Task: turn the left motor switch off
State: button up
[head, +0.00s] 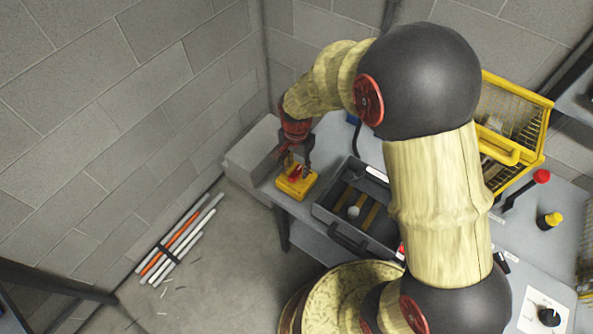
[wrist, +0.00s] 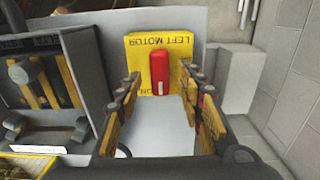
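The left motor switch is a yellow box (wrist: 140,52) lettered LEFT MOTOR, upside down in the wrist view, with a red lever (wrist: 158,72) on its face. Part of a second label shows by the lever's lower end, partly hidden. In the head view the yellow box (head: 297,182) sits at the left end of the grey bench. My gripper (wrist: 160,78) is open, its two fingers apart to the left and right of the lever with nothing between their pads. I cannot tell whether a finger touches it. In the head view my gripper (head: 294,160) is over the box.
A grey open tray (head: 327,209) with yellow-handled tools stands right of the switch. A yellow wire basket (head: 540,130), a red-knobbed lever (head: 541,177), a yellow button (head: 553,219) and a dial (head: 548,317) are farther right. Block walls close off the left; tubes (head: 178,240) lie on the floor.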

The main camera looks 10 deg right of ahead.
jog(key=shift+f, duration=1)
jog(key=shift+c, duration=1.3)
grip_shut()
